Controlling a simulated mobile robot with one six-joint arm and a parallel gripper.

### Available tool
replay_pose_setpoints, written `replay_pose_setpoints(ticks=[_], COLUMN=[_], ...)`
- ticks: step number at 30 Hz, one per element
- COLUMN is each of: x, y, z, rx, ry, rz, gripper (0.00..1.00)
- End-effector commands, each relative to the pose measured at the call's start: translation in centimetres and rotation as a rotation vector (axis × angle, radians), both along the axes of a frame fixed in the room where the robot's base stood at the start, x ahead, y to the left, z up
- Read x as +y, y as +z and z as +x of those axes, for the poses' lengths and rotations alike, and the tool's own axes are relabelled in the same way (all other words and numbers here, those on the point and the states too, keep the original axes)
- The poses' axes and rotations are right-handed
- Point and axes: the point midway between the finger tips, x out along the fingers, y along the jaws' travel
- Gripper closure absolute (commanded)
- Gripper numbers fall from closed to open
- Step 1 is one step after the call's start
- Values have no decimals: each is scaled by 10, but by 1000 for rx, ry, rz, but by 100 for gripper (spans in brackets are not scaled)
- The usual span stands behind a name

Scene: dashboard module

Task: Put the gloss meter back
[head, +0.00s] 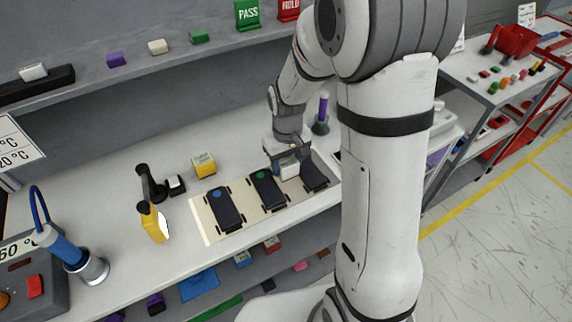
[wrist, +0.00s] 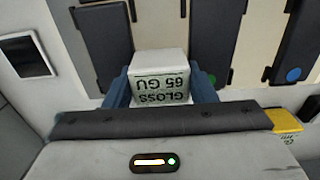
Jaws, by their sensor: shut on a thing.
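The gloss meter is a small white box (wrist: 160,77) with "GLOSS 65 GU" upside down in the wrist view. My gripper (wrist: 160,90) is shut on it, a blue-grey finger on each side. In the head view the gloss meter (head: 289,169) is under my gripper (head: 288,160), at the upper right of the pale board (head: 201,219), between the green-dot panel (head: 268,191) and the rightmost dark panel (head: 315,178). I cannot tell if it touches the board. A blue-dot panel (head: 226,210) lies further left. The gloss meter's home spot is not identifiable.
Behind the board are a yellow box (head: 204,164) and a small black-and-white block (head: 176,185). A yellow handheld tool (head: 154,223) stands to its left. A purple-topped tool (head: 321,113) stands behind my gripper. The bench is bare between the yellow box and the back wall.

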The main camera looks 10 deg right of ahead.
Motion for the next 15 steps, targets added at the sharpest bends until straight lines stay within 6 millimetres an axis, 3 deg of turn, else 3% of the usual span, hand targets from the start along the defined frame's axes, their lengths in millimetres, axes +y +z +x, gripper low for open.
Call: replay_pose_setpoints(ticks=[3,14,15], x=[0,1,1], y=[-12,-17,-17], z=[0,0,0], rx=[1,-2,-1], ry=[0,1,1], rz=[0,1,0], gripper=[80,80,49])
